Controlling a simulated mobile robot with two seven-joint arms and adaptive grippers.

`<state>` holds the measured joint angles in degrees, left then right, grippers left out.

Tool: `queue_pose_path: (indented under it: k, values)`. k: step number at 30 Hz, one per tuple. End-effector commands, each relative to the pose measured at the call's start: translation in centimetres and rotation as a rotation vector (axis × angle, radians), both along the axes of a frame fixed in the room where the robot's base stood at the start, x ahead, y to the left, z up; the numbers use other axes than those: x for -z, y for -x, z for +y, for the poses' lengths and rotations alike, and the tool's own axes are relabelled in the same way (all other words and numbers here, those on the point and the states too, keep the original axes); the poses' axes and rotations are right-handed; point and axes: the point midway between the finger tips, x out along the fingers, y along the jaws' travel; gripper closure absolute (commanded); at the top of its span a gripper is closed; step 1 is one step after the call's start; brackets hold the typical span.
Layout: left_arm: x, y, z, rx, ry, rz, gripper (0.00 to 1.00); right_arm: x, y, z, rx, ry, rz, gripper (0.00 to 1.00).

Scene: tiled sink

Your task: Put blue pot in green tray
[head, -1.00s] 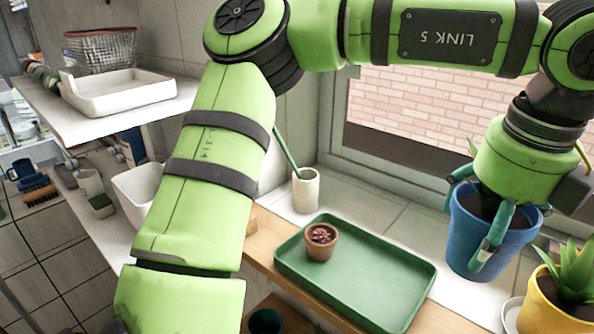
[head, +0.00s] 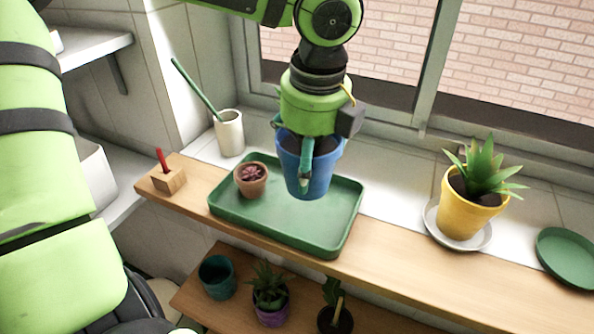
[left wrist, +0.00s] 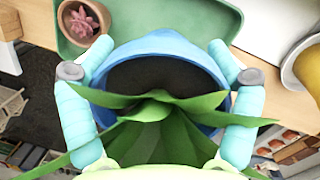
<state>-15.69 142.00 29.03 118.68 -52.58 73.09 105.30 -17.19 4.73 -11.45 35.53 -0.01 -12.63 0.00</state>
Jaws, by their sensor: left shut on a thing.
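The blue pot (head: 309,172) is held by my left gripper (head: 305,158), which is shut on it from above. In the head view the pot shows over the back right part of the green tray (head: 293,228); I cannot tell how far above it. In the left wrist view both fingers lie on either side of the blue pot (left wrist: 182,45), with dark soil and green leaves inside. A small terracotta pot (head: 251,182) with a reddish succulent sits in the tray's left part. The tray also shows in the left wrist view (left wrist: 150,17). My right gripper is not in view.
A yellow pot (head: 462,219) with a spiky plant stands on a white saucer to the right. A green dish (head: 570,256) lies at far right. A cream cup (head: 229,134) holding a green stick stands behind the tray. Several pots stand on a lower shelf.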

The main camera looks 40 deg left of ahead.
Motion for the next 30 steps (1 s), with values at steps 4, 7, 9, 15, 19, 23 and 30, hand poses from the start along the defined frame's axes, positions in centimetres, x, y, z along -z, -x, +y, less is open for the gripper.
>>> queue_pose_path:
  k: [4, 7, 9, 15, 19, 23, 30]
  values:
    - [0.7, 0.4, 1.4, 0.001, 0.002, -0.003, 0.62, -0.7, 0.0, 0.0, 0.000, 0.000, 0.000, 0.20]
    - [1.3, 0.5, 1.6, 0.001, 0.001, -0.002, 0.62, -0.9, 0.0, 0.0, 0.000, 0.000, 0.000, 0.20]
    - [2.3, 0.5, 1.6, 0.002, 0.001, 0.003, 0.62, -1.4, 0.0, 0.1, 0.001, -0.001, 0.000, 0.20]
    - [4.7, 0.5, 1.6, 0.001, 0.001, 0.000, 0.62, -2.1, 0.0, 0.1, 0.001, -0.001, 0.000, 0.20]
    - [5.0, 0.4, 1.6, 0.000, 0.001, -0.004, 0.62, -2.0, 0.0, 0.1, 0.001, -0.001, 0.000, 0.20]
    - [5.0, 0.4, 1.6, 0.000, 0.001, -0.004, 0.62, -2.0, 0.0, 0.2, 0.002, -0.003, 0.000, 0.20]
    - [5.4, 0.4, 1.6, 0.000, 0.000, -0.002, 0.06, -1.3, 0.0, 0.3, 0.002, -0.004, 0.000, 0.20]
